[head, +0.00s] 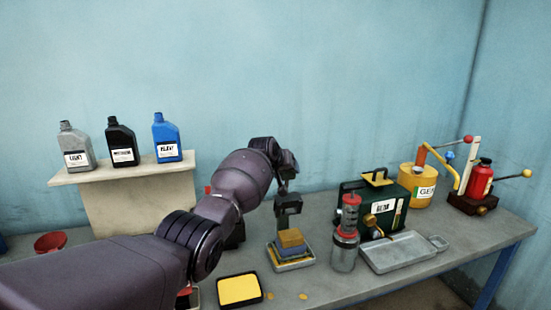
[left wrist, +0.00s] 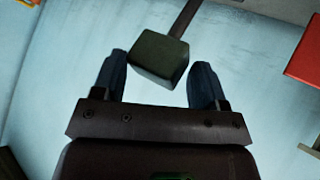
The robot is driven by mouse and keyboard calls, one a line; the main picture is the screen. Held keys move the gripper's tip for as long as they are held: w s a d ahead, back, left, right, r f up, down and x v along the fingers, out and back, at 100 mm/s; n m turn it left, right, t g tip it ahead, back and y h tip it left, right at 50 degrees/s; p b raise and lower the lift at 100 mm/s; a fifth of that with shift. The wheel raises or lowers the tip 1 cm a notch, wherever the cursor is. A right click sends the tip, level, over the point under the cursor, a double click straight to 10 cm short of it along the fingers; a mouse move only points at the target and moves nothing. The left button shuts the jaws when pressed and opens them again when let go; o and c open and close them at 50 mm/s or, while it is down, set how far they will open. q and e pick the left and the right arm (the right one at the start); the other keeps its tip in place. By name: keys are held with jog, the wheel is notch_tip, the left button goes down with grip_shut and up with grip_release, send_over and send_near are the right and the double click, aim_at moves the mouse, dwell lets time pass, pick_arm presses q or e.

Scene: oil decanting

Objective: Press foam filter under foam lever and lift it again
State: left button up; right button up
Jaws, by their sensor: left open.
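A foam block (head: 291,237), yellow-brown on top, sits in a small pale tray (head: 292,266) on the bench. Just above it is a dark block-shaped part (head: 288,204), which looks like the foam lever's end. My left gripper (head: 287,180) is above that part, and my arm hides much of what lies behind. In the left wrist view my left gripper (left wrist: 158,82) is open, with a dark green block (left wrist: 158,58) on a thin rod between or just beyond its fingertips. I cannot tell if they touch. My right gripper is not in view.
A yellow pad (head: 239,289) in a black tray lies in front. A clear cylinder with red parts (head: 345,250), a green box (head: 374,211) and a grey metal tray (head: 400,252) stand to the right. Three bottles (head: 121,143) stand on the left shelf.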

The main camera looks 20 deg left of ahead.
pick_arm(q)
jog(key=v, duration=0.8)
jog(key=shift+s, duration=0.25)
jog(key=shift+r, duration=0.2)
notch_tip(320, 180, up, 9)
jog(key=d+m+t, duration=0.1)
jog(key=m+t, duration=0.1)
jog(key=t, duration=0.4)
jog(key=s+a+f+g+y, duration=0.1)
jog(key=s+a+f+g, duration=0.1)
jog(key=s+f, duration=2.1)
jog(key=s+a+f+m+g+y, duration=0.1)
jog(key=s+a+f, duration=0.1)
jog(key=s+f, duration=2)
jog(key=s, duration=0.4)
jog(key=shift+a+f+g+y+b, duration=0.3)
jog(key=shift+a+f+g+b, duration=0.05)
jog(key=shift+f+g, duration=0.05)
